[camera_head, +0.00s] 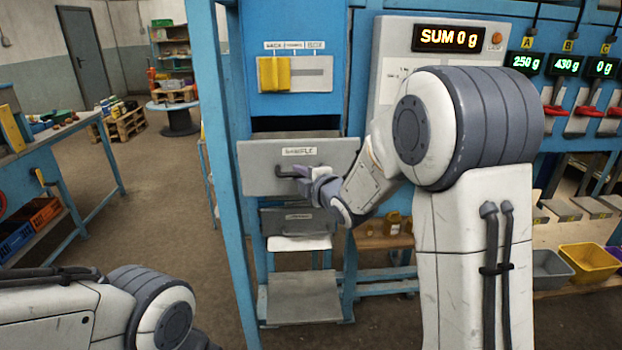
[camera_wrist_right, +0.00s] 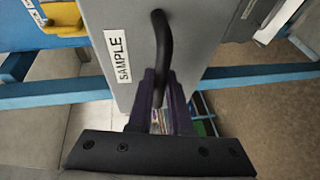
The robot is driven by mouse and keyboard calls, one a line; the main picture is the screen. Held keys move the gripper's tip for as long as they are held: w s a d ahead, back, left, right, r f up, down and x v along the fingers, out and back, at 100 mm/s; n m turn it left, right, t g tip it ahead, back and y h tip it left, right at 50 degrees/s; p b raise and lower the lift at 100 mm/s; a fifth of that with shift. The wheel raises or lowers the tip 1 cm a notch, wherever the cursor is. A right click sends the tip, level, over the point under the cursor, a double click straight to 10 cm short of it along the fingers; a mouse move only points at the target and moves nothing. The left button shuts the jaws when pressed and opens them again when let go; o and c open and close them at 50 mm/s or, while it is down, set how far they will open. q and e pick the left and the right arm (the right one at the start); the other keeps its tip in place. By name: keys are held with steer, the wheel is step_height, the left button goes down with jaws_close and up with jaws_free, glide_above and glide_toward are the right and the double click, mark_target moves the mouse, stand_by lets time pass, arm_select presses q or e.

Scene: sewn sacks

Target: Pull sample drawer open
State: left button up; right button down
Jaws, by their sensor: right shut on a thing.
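The sample drawer (camera_head: 262,178) has a grey front with a white SAMPLE label and stands out a little from the blue cabinet, with a dark gap above it. In the right wrist view the drawer front (camera_wrist_right: 190,25) fills the upper middle. Its dark curved handle (camera_wrist_right: 161,50) rises from between my right fingers. My right gripper (camera_head: 303,180) is at the handle, shut on it; in the wrist view the gripper (camera_wrist_right: 158,95) has a finger on each side of the handle's lower end. My left arm shows at the lower left of the head view; its gripper is out of frame.
A yellow slider (camera_head: 274,74) sits on the cabinet above the drawer. A second grey drawer (camera_head: 290,221) and a grey tray (camera_head: 303,297) are below. A blue post (camera_head: 212,120) stands just left. A scale display (camera_head: 447,38) reads SUM 0 g. Floor at left is open.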

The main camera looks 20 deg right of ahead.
steer(key=shift+s, duration=0.5)
steer(key=c, duration=0.8)
jaws_free()
steer(key=shift+c, duration=0.2)
steer(key=b+v, duration=0.2)
steer(key=v, duration=0.8)
steer(key=shift+s+b, duration=0.15)
steer(key=shift+b, duration=0.25)
